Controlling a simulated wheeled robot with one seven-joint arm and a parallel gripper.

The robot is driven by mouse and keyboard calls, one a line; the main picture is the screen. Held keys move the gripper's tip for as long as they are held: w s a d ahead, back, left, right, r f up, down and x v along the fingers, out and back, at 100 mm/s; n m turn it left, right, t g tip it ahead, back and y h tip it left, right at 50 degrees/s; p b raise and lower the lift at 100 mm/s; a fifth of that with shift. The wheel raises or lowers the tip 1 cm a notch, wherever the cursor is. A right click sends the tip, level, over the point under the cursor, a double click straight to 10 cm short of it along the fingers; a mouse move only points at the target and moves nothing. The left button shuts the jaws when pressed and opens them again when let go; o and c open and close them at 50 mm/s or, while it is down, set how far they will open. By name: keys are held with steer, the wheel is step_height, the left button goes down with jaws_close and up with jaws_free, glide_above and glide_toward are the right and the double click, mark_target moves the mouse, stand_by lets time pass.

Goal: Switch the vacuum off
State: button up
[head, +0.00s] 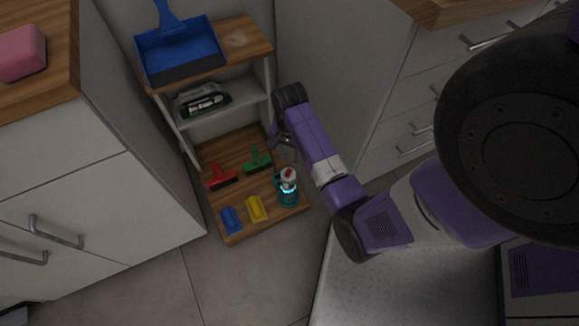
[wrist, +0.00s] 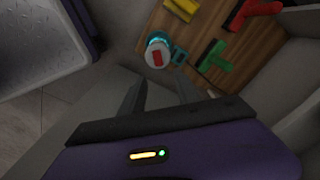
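The vacuum (head: 288,190) is a small teal and white device with a red button on top and a glowing cyan ring. It stands upright at the front right of the low wooden shelf. It also shows in the wrist view (wrist: 157,55), red button facing the camera, just beyond my fingertips. My gripper (head: 287,148) is above and behind the vacuum, apart from it. In the wrist view my gripper (wrist: 160,78) has its two dark fingers spread with nothing between them.
On the bottom board (head: 240,228) lie a green brush (head: 258,160), a red brush (head: 220,177), a yellow brush (head: 256,209) and a blue brush (head: 231,220). A blue dustpan (head: 180,48) sits on top. Counters flank the shelf; the floor (head: 165,270) in front is clear.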

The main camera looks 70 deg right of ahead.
mark_target(289, 170)
step_height(289, 170, down, 8)
steer(key=b, duration=0.3)
steer(key=shift+a+r+b, duration=0.1)
steer(key=shift+a+b, duration=0.05)
steer(key=shift+b, duration=0.25)
jaws_close()
